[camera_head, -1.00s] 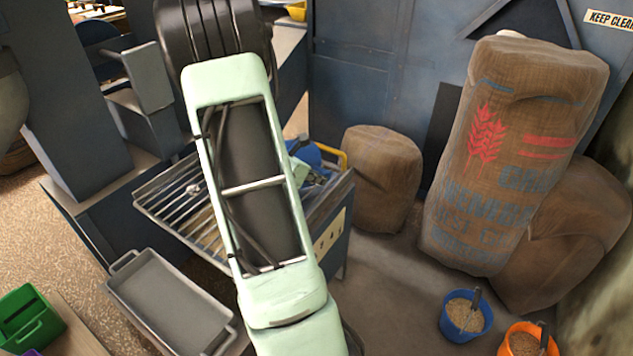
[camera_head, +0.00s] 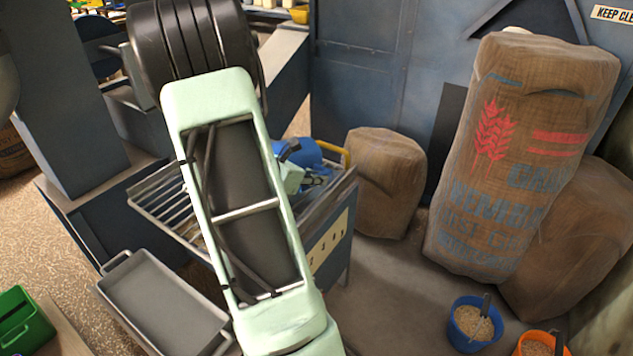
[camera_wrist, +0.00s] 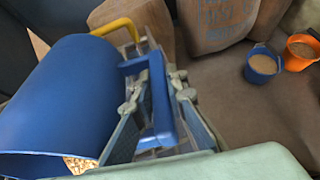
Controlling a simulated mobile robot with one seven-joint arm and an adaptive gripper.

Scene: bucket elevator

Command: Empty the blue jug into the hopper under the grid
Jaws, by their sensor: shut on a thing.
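The blue jug (camera_wrist: 65,95) fills the left of the wrist view, lying tilted on its side with its mouth toward the lower left. Some grain (camera_wrist: 80,163) shows at its mouth; I cannot tell whether it lies inside or beyond. My gripper (camera_wrist: 157,105) is shut on the jug's blue handle. In the head view the jug (camera_head: 308,154) shows partly behind my arm, over the right part of the hopper's grid (camera_head: 165,212). My arm hides the middle of the grid and most of my gripper there.
A yellow handle (camera_wrist: 117,27) stands beyond the jug. A grey tray (camera_head: 160,300) is in front of the hopper, with a green container (camera_head: 20,318) at lower left. Sacks (camera_head: 525,150) stand at right, with blue (camera_head: 474,322) and orange (camera_head: 540,345) buckets on the floor.

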